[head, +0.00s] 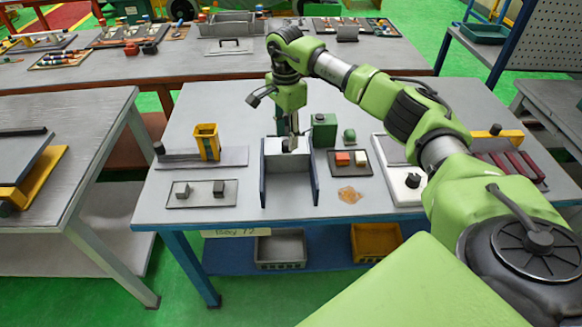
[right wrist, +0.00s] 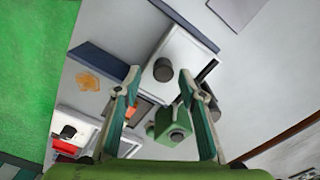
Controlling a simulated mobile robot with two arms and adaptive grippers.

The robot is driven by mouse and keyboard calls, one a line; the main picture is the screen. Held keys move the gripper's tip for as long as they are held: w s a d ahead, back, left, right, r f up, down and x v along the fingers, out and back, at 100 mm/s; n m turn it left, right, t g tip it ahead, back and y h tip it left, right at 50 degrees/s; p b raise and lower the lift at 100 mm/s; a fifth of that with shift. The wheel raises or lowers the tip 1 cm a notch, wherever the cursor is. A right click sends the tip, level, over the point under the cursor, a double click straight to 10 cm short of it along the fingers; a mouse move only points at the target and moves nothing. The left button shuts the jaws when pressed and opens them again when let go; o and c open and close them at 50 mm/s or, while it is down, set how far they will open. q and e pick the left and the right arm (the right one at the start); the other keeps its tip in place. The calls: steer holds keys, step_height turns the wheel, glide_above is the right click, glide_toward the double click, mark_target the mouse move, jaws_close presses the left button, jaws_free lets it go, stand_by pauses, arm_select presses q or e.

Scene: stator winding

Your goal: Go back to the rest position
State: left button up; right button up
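My right gripper (head: 290,143) is over the middle of the blue-legged table (head: 235,125), pointing down at the back of a fixture with dark blue side walls (head: 314,182). In the right wrist view its two fingers (right wrist: 158,77) are spread apart with nothing held between them. A white block with a dark round knob (right wrist: 195,48) lies beyond the fingertips. A green box (head: 324,130) stands close to the right of the gripper; a green part also shows beside the right finger (right wrist: 174,128). My left gripper is not in view.
Left of the fixture are a yellow holder (head: 206,142) and a plate with small grey blocks (head: 202,194). Right of it are a tray with red and white blocks (head: 349,166) and an orange patch (head: 349,195). Another table (head: 60,110) stands at left.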

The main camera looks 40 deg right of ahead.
steer(key=shift+r+p, duration=0.6)
steer(key=shift+r, duration=0.5)
